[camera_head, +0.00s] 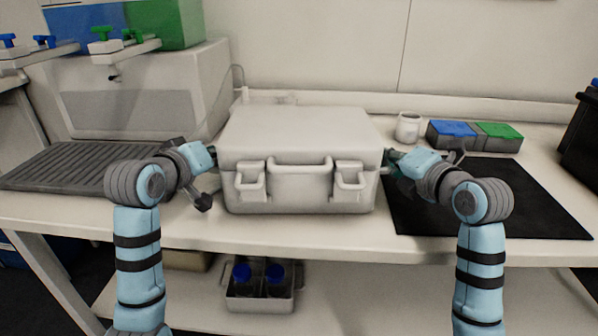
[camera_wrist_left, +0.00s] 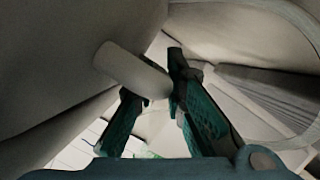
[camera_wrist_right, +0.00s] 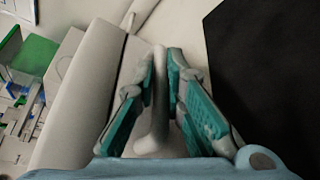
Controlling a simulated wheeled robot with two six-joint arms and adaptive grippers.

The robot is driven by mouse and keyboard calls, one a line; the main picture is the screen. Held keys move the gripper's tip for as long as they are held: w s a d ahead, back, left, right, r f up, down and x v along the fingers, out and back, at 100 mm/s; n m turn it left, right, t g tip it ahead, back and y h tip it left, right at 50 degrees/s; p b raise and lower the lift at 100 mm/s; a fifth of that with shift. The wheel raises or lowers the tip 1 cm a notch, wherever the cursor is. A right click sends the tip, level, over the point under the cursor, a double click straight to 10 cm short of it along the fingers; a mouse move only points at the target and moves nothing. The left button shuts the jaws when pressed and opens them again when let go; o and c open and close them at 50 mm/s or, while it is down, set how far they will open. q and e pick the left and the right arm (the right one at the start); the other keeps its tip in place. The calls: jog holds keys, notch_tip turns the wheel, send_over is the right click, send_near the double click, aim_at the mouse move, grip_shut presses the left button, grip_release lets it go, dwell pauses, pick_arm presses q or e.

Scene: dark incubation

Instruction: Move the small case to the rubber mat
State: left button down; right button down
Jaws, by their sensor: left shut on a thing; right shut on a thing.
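The small case (camera_head: 300,130) is a closed pale grey box with a front handle and two latches. It is upright near the middle of the bench; I cannot tell whether it touches the bench top. My left gripper (camera_head: 214,160) is at its left side, shut on a pale side handle (camera_wrist_left: 133,70). My right gripper (camera_head: 388,162) is at its right side, shut on the other side handle (camera_wrist_right: 158,110). The black rubber mat (camera_head: 530,205) lies flat just right of the case, partly hidden by my right arm, and also shows in the right wrist view (camera_wrist_right: 270,65).
A white dispenser machine (camera_head: 190,90) with a grey ribbed tray (camera_head: 70,168) stands left. A white jar (camera_head: 408,127) and a box with blue and green lids (camera_head: 475,137) stand behind the mat. A dark container (camera_head: 582,140) is at far right. The mat's visible surface is clear.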

pick_arm(q)
jog(key=shift+r, duration=0.1)
